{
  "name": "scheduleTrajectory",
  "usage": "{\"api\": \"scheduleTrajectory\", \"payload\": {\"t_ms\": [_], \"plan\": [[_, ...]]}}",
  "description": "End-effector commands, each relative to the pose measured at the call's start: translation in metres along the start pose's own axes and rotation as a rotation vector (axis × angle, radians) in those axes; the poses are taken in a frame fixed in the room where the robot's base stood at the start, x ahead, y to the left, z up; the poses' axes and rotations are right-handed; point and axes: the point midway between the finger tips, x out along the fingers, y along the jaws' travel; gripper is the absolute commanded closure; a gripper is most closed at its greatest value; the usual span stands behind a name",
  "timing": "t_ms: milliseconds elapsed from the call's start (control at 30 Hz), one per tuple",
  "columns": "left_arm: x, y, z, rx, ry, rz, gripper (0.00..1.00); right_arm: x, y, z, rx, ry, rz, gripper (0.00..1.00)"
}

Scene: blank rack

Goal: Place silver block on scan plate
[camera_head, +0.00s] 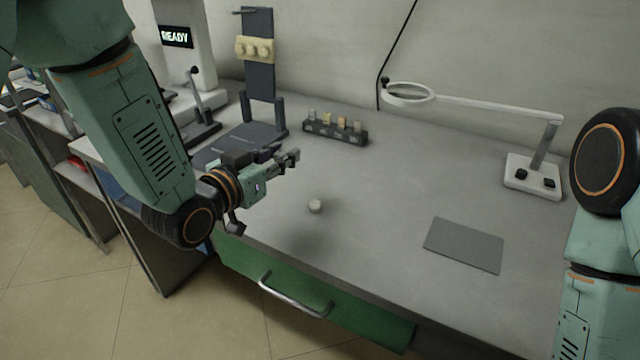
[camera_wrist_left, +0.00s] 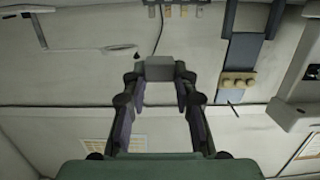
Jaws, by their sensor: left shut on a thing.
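My left gripper (camera_head: 287,159) is held over the left part of the table, its fingers pointing right. In the left wrist view the fingers (camera_wrist_left: 160,82) are shut on a grey block, the silver block (camera_wrist_left: 160,67), at their tips. In the head view the block is hard to make out against the fingers. A flat dark grey plate (camera_head: 463,245) lies at the front right of the table, well apart from the gripper. I cannot tell whether this is the scan plate or whether that belongs to the white READY machine (camera_head: 185,45). My right gripper is out of view.
A rack (camera_head: 335,129) with several small blocks stands at the back. A dark post stand (camera_head: 259,80) is left of it. A magnifier lamp (camera_head: 533,175) stands at the right. A small pale cylinder (camera_head: 315,206) shows near the front. The table's middle is largely clear.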

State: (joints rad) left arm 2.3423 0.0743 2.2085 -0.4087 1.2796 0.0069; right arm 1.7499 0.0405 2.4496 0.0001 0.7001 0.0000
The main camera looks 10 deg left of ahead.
Motion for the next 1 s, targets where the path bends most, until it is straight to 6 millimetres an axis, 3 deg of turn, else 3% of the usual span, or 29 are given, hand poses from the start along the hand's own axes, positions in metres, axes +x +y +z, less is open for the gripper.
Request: {"api": "scheduleTrajectory", "payload": {"t_ms": [67,300,567,800,1000], "plan": [[0.0,0.0,0.004,-0.001,-0.002,-0.003,1.0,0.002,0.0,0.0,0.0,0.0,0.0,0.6],[0.003,0.0,0.048,-0.002,-0.004,-0.003,1.0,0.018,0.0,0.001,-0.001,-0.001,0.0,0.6],[0.006,0.0,0.067,-0.001,0.0,-0.003,1.0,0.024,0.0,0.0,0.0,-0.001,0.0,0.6],[0.013,0.0,0.098,-0.001,-0.001,-0.003,1.0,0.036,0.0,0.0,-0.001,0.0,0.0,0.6],[0.014,0.0,0.097,0.0,0.001,-0.003,1.0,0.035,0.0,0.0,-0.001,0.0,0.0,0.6]]}}
